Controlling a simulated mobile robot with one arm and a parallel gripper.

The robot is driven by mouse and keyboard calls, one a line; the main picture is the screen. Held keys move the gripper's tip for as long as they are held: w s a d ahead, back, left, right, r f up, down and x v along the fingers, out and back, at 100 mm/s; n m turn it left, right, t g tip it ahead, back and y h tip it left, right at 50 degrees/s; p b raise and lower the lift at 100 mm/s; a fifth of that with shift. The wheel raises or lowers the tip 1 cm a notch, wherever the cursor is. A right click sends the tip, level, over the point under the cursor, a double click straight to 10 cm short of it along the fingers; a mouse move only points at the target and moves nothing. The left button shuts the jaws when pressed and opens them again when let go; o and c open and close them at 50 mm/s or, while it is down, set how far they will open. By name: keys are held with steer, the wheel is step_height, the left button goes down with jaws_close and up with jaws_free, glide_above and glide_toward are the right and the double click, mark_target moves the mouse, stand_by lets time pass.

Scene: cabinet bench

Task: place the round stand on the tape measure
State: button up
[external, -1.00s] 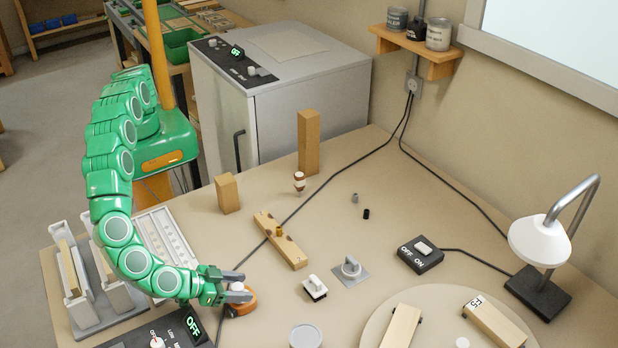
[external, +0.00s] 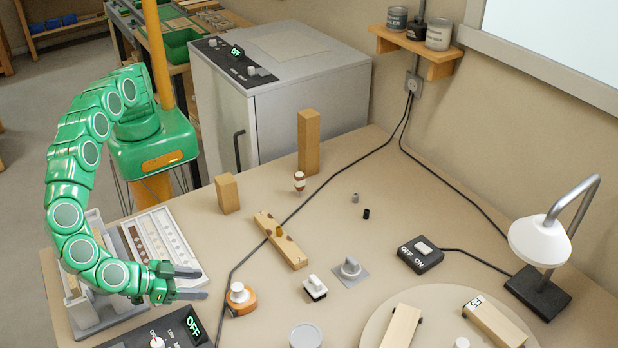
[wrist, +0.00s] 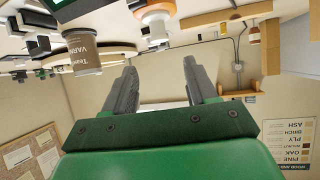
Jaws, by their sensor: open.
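The tape measure (external: 241,306) is an orange, rounded body near the front left of the bench. A small white round piece, which looks like the round stand (external: 238,292), sits on top of it and appears upright. In the upside-down wrist view, the orange body (wrist: 155,8) and the white piece (wrist: 157,24) show at the top edge, touching. My gripper (external: 203,284) is open and empty, to the left of the two and apart from them. Its spread fingers also show in the wrist view (wrist: 160,78).
A black cable runs close beside the tape measure. A black panel reading OFF (external: 182,328) lies in front of my gripper, and a white tray (external: 158,245) behind it. A wooden bar (external: 283,245) and a small switch (external: 315,288) stand to the right, with clear bench between.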

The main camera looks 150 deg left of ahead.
steer(key=s+a+r+m+g, duration=0.1)
steer(key=s+a+r+g, duration=0.1)
steer(key=s+a+r, duration=0.35)
steer(key=s+a+r+m+g, duration=0.1)
steer(key=s+a+r, duration=0.2)
steer(key=a+r, duration=0.5)
steer(key=s+a+r+m+g+h, duration=0.1)
steer(key=s+a+r+h, duration=0.1)
steer(key=s+r, duration=0.4)
steer(key=s+a+r+m+g+h, duration=0.15)
steer(key=s+r, duration=0.25)
steer(key=s, duration=0.5)
steer(key=s+d+r+m+h, duration=0.1)
steer(key=s+m+h, duration=0.15)
steer(key=s, duration=0.65)
steer(key=s+r+m+h, duration=0.2)
steer(key=s+m, duration=0.1)
steer(key=s, duration=0.6)
steer(key=s+d+f+m+h, duration=0.1)
steer(key=s+d+m+h, duration=0.1)
steer(key=s, duration=0.5)
steer(key=s+d+f+m+t+h, duration=0.1)
steer(key=s+d+m+h, duration=0.1)
steer(key=s+d, duration=0.4)
steer(key=shift+s+d+f+m, duration=0.3)
steer(key=shift+s+m, duration=0.6)
steer(key=shift+s, duration=0.35)
